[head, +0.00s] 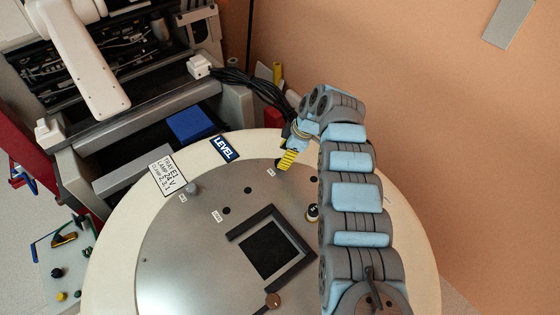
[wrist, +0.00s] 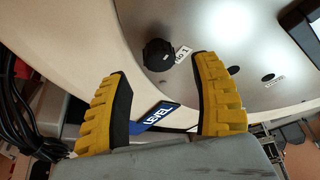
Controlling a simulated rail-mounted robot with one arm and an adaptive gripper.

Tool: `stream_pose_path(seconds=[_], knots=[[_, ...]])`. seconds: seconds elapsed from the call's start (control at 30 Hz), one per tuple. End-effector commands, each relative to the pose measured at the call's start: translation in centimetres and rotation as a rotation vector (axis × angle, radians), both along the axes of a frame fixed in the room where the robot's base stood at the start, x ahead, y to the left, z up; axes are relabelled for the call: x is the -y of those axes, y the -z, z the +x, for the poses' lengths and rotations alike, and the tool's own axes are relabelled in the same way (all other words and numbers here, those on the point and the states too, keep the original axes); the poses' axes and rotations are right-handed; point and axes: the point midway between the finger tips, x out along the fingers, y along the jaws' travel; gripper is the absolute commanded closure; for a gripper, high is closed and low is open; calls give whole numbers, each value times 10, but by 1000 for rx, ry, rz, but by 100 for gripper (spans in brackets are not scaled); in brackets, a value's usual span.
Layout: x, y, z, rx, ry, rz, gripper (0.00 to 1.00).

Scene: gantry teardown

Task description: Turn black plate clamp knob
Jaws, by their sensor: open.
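A round black knob (wrist: 158,54) stands on the metal plate beside a small white label (wrist: 182,52). In the head view my gripper (head: 287,160) hangs at the far edge of the plate (head: 190,255), where a dark bit of the knob (head: 279,163) shows by the yellow finger. The rest of the knob is hidden there. I cannot tell whether a finger touches it.
A blue LEVEL sign (head: 224,148) and a white text label (head: 167,176) sit on the cream rim (head: 115,235). A grey knob (head: 192,188), a black square frame (head: 270,252) and a pale-topped knob (head: 312,211) stand on the plate. Black cables (head: 255,85) run behind the rim.

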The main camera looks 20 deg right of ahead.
Motion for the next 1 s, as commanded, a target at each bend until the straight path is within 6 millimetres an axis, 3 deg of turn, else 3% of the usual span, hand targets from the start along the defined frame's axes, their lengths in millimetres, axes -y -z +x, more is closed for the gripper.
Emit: stream_pose_path(seconds=[0.33, 0.77, 0.87, 1.0], knots=[[-11, 31, 6, -1, 0, 0, 36], [-12, 35, 7, 0, 2, 0, 36], [-12, 35, 7, -1, 2, 0, 59], [-12, 35, 7, -1, 2, 0, 99]])
